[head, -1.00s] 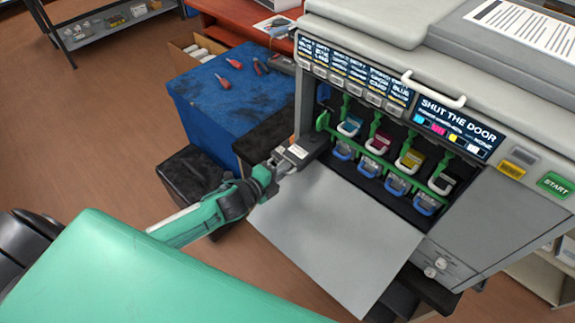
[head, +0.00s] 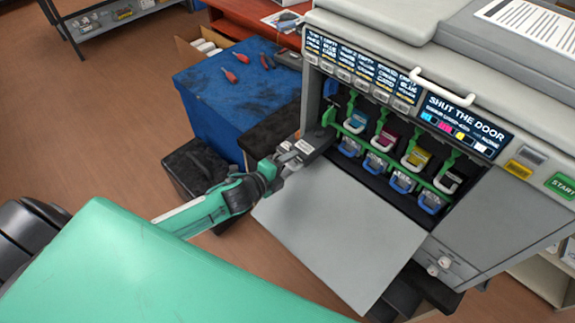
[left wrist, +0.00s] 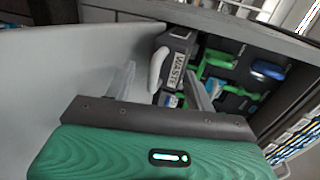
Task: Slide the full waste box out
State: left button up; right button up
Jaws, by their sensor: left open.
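The waste box (head: 318,141) is a dark box with a pale label, sticking partly out of the left end of the printer's open bay. In the left wrist view the waste box (left wrist: 181,50) shows a "WASTE" label and a white handle (left wrist: 157,68). My left gripper (head: 290,156) is at its outer end. In the wrist view my left gripper (left wrist: 160,76) is open, with one finger on each side of the handle's line. I cannot tell whether the fingers touch it. The box's inner end is hidden in the bay. My right gripper is not in view.
The printer's lowered door (head: 345,235) lies below the bay. Colour cartridges (head: 384,137) with white handles sit right of the box, above blue-handled units (head: 402,182). A green lever (head: 329,117) is beside the box. A blue table (head: 235,95) with tools stands left.

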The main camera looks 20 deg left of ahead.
pick_arm(q)
jog(key=shift+s, duration=0.1)
dwell(0.4)
jog(key=shift+s+a+r+p, duration=0.1)
jog(key=shift+s+a+p, duration=0.05)
jog(key=shift+s+p, duration=0.2)
jog(key=p+v, duration=0.1)
jog(key=v, duration=0.5)
jog(key=shift+p, duration=0.35)
dwell(0.4)
